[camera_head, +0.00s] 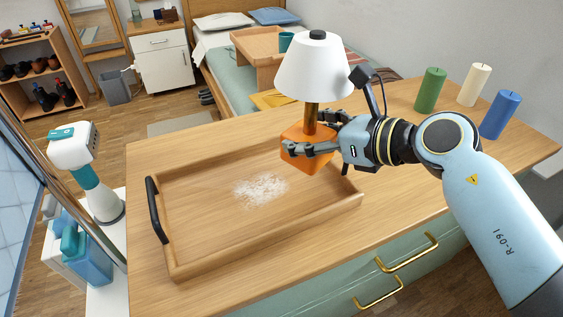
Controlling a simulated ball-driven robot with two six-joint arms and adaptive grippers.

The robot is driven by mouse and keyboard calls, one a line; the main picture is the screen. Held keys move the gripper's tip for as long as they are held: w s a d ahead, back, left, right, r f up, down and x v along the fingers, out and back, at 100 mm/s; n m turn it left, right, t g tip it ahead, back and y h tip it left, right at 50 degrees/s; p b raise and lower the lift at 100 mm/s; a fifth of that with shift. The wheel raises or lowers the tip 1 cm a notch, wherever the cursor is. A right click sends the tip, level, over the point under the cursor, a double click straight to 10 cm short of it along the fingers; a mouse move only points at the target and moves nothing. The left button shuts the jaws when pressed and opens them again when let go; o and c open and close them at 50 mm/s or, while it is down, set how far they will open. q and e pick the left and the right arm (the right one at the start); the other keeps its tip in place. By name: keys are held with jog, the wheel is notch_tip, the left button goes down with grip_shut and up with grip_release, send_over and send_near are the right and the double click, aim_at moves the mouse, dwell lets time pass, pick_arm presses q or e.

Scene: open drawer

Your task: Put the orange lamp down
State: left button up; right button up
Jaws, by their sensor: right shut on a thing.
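The orange lamp (308,161) has an orange block base, a thin brown stem and a white cone shade (314,68). It is upright. My right gripper (303,134) comes in from the right and is shut on the lamp, with its fingers around the lower stem and base. The lamp overlaps the back right part of a wooden tray (226,257) in the picture. I cannot tell whether its base touches the tray or is just above it. My left gripper is not in view.
The tray has a black handle (157,210) and a white powdery patch (261,190). Green (430,90), white (474,85) and blue (500,115) candles stand on the dresser top at the right. Gold drawer handles (407,253) are at the front. Bare wood lies left of the candles.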

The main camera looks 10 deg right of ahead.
aim_at(288, 158)
jog(key=a+f, duration=0.1)
jog(key=w+a, duration=0.1)
jog(key=shift+w+a+f, duration=0.25)
jog(key=shift+a+f, duration=0.05)
jog(key=shift+f, duration=0.1)
jog(key=shift+w+a+f, duration=0.15)
jog(key=shift+a+f, duration=0.15)
jog(key=shift+f, duration=0.05)
notch_tip(288, 158, down, 4)
jog(key=shift+b, duration=0.85)
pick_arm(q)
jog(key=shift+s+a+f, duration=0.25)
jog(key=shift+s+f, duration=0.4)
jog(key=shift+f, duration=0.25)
pick_arm(e)
jog(key=shift+r, duration=0.15)
jog(key=o, duration=1.2)
jog(key=shift+f, duration=0.25)
jog(key=o, duration=0.3)
jog(key=shift+o, duration=0.2)
jog(key=shift+r, duration=0.15)
